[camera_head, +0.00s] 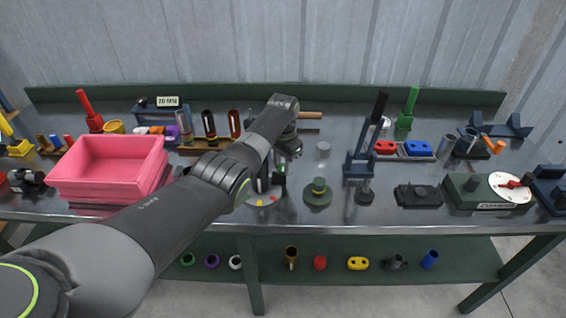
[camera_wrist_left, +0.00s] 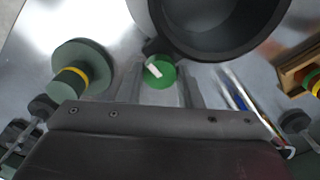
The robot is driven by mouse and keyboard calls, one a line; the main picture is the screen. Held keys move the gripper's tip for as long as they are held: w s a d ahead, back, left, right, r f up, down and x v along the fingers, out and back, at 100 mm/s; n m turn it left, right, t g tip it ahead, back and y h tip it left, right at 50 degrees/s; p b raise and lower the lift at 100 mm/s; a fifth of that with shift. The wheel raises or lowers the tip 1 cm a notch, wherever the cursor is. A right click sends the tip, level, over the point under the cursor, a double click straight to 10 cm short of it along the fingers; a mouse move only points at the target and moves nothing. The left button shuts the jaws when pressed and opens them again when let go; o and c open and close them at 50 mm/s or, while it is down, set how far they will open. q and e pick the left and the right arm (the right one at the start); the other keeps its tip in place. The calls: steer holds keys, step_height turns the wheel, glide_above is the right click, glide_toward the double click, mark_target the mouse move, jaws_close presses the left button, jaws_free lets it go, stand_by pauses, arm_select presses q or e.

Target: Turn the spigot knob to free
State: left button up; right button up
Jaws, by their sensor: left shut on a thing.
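The spigot knob is a green round knob with a white bar on its face, seen in the left wrist view (camera_wrist_left: 160,76). It sits at the edge of a dark-rimmed round vessel (camera_wrist_left: 215,48). My left gripper (camera_wrist_left: 160,84) has its two grey fingers on either side of the knob, shut on it. In the head view my left gripper (camera_head: 268,180) is pointing down over the bench, and my own arm hides most of the vessel and the knob. The bar lies at a slant in the wrist view. My right gripper is not in view.
A green disc stand with a yellow band (camera_head: 318,190) stands just right of the gripper. A dark post on a foot (camera_head: 365,193) and a blue stand (camera_head: 360,165) are further right. A pink bin (camera_head: 108,165) lies left, beside my arm. Bare metal bench shows between them.

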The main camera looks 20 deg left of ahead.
mark_target(283, 167)
arm_select(q)
steer(key=o, duration=1)
steer(key=shift+r, duration=0.1)
step_height(283, 167, up, 17)
steer(key=shift+r, duration=0.2)
steer(key=shift+f, duration=0.15)
